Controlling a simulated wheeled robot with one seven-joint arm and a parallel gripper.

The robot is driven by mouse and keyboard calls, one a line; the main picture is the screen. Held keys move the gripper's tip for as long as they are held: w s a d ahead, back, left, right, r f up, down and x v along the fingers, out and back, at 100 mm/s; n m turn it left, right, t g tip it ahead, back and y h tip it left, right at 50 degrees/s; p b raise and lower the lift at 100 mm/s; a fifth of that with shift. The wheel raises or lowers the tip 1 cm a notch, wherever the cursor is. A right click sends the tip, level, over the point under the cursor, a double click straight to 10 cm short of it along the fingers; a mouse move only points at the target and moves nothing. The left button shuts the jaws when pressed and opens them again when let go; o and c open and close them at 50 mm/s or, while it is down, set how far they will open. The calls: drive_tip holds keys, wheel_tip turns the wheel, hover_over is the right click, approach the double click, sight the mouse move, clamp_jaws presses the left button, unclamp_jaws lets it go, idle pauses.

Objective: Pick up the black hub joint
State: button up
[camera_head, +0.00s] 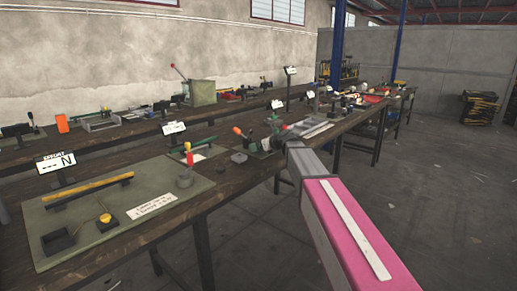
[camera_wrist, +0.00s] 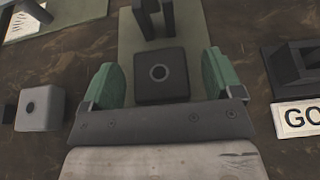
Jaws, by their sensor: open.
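A black block with a round hole in its top, which looks like the black hub joint (camera_wrist: 162,84), sits on a green base plate in the wrist view. My gripper (camera_wrist: 160,62) is open above the bench, with one green finger at each side of the black block. There is a gap between each finger and the block, and I cannot tell how high the fingers are. In the head view my gripper (camera_head: 274,124) is small over the bench, and the block cannot be made out clearly there.
A grey block with a hole (camera_wrist: 40,107) stands left of my gripper. A black fixture (camera_wrist: 295,67) and a "GO" label (camera_wrist: 300,117) lie to the right. Dark upright posts (camera_wrist: 153,18) rise just behind the black block. The wooden bench (camera_head: 215,190) carries several other stations.

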drive_tip(key=c, duration=1)
drive_tip(key=shift+r, duration=0.1)
